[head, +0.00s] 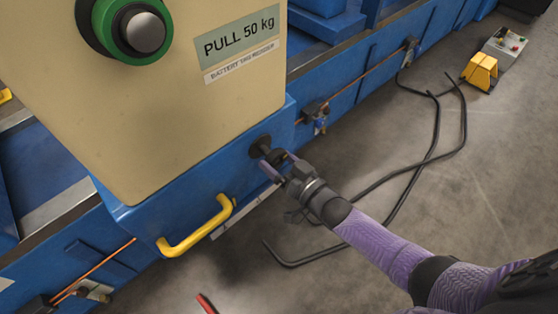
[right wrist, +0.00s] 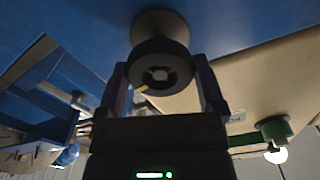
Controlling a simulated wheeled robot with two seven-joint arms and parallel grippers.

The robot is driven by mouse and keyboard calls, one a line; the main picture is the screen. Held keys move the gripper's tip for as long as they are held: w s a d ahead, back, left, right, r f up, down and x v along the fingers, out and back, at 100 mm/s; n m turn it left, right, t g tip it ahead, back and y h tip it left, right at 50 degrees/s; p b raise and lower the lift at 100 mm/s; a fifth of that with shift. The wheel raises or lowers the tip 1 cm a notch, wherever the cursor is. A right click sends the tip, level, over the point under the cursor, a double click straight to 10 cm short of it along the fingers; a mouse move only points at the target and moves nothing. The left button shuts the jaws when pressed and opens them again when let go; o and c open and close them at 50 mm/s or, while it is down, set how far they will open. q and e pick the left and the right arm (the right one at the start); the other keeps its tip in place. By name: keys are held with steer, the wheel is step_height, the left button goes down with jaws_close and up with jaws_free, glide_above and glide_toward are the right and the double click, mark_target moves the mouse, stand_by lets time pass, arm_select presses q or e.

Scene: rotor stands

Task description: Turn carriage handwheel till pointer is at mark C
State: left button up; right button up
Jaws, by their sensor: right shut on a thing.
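The carriage is a large cream box (head: 190,125) on a blue base (head: 180,205). A small dark round handwheel (head: 259,144) sticks out of the blue base at its right end. In the right wrist view the handwheel (right wrist: 160,66) lies between my two fingers, facing the camera. My right gripper (head: 274,161) is shut on it; it also shows in the right wrist view (right wrist: 160,85). A pale strip (head: 245,211) runs along the lower edge of the base, but I can read no pointer or mark C. My left gripper is out of view.
A yellow handle (head: 195,228) projects from the base left of my right gripper. A green-ringed grey knob (head: 144,32) sits on the cream box. Black cables (head: 411,164) lie on the floor, leading near a yellow pedal (head: 480,71). Blue rails (head: 345,85) run behind.

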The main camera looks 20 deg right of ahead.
mark_target(279, 162)
steer(key=o, duration=1.1)
steer(key=shift+s+d+p, duration=0.15)
steer(key=shift+s+p, duration=0.15)
steer(key=shift+s, duration=0.1)
steer(key=shift+p+v, duration=0.45)
steer(key=shift+v, duration=0.7)
steer(key=shift+s+d, duration=0.1)
steer(key=shift+s, duration=0.1)
